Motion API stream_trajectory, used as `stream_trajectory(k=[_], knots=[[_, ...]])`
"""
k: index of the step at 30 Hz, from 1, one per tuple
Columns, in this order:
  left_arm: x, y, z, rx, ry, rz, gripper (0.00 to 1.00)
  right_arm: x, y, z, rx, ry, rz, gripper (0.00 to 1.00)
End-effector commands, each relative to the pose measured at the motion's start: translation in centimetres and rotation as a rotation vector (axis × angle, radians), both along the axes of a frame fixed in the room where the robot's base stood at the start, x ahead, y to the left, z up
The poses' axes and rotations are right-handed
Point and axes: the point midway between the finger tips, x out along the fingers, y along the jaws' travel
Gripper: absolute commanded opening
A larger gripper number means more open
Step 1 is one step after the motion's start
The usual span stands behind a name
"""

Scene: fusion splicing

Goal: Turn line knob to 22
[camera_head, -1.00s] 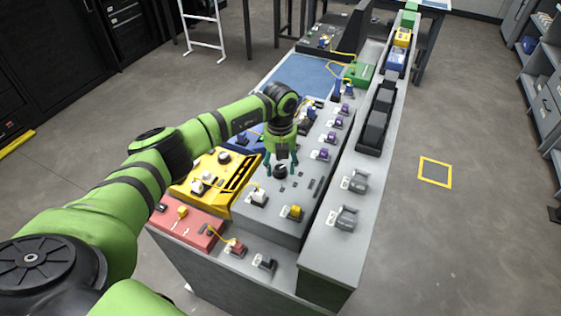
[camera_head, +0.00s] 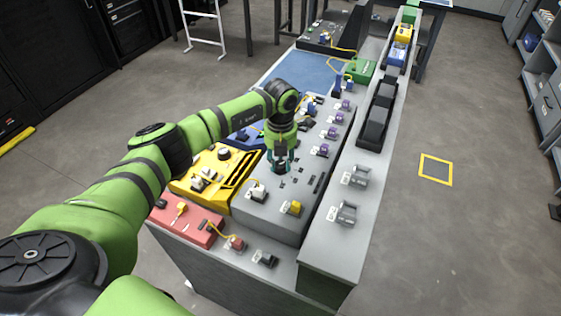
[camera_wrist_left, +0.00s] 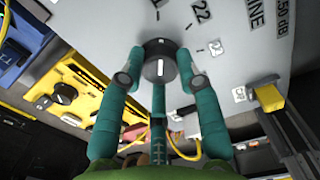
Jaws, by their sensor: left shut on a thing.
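The line knob (camera_wrist_left: 158,56) is black and round with a white pointer mark, on a grey panel (camera_wrist_left: 240,40) printed "LINE", "22" and "1.50 dB". Its pointer mark runs nearly up and down in the left wrist view; I cannot tell which number it points to. My left gripper (camera_head: 278,168) reaches down onto the grey console in the head view. In the left wrist view its teal fingers (camera_wrist_left: 162,78) stand on either side of the knob, shut on it. In the head view the gripper hides the knob. My right gripper is not in view.
A yellow unit (camera_head: 213,172) and a red unit (camera_head: 188,220) lie left of the grey console (camera_head: 270,212). A yellow plug (camera_head: 291,208) and a white connector (camera_head: 257,190) sit near the gripper. A raised grey ledge (camera_head: 330,250) runs along the right.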

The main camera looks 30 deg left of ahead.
Motion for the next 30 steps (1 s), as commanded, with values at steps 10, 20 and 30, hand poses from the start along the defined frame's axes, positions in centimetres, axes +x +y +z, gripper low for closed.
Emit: stream_trajectory(k=[10,20,30], knots=[[0.0,0.0,-0.4,0.001,0.000,-0.260,0.02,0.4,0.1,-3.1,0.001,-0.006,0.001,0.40],[0.0,0.0,-0.3,0.000,0.001,-0.491,0.02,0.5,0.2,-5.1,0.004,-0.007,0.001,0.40],[0.0,0.0,-0.1,0.000,0.001,-0.604,0.02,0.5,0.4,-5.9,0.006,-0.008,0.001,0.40]])
